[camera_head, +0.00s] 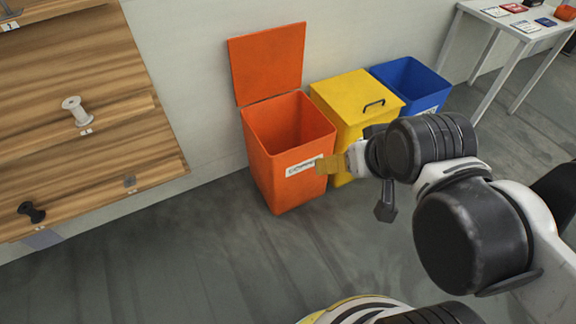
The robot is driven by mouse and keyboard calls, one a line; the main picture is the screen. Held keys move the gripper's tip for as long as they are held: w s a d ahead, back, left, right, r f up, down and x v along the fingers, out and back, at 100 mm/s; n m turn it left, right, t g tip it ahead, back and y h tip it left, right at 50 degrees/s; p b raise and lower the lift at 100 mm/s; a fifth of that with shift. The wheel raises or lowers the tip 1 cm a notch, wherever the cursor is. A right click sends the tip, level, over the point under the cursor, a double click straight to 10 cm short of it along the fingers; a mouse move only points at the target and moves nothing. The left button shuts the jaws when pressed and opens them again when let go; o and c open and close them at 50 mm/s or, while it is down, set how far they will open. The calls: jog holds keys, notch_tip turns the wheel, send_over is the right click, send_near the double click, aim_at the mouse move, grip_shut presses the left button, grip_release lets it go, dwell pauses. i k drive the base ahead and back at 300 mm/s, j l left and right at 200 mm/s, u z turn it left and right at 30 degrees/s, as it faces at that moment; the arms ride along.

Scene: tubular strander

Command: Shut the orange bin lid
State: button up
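The orange bin (290,153) stands on the floor against the wall, with a white label on its front. Its orange lid (267,64) is raised upright at the back, against the wall, and the bin's inside is open to view. My gripper (322,166) is in front of the bin's right front edge, near the label in the picture. Its yellowish end covers part of the bin. I cannot tell whether its fingers are open or shut, or whether they touch the bin. Nothing shows as held.
A yellow bin (334,96) with a shut lid and dark handle stands right of the orange bin. Beyond it is an open blue bin (432,77). A wooden shelf board (80,100) with spools is at left. A white table (500,40) stands at right. The floor in front is clear.

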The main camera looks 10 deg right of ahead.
aim_at(265, 64)
jog(key=i+j, duration=0.2)
jog(key=i, duration=0.25)
jog(key=i+j, duration=0.2)
jog(key=i, duration=0.25)
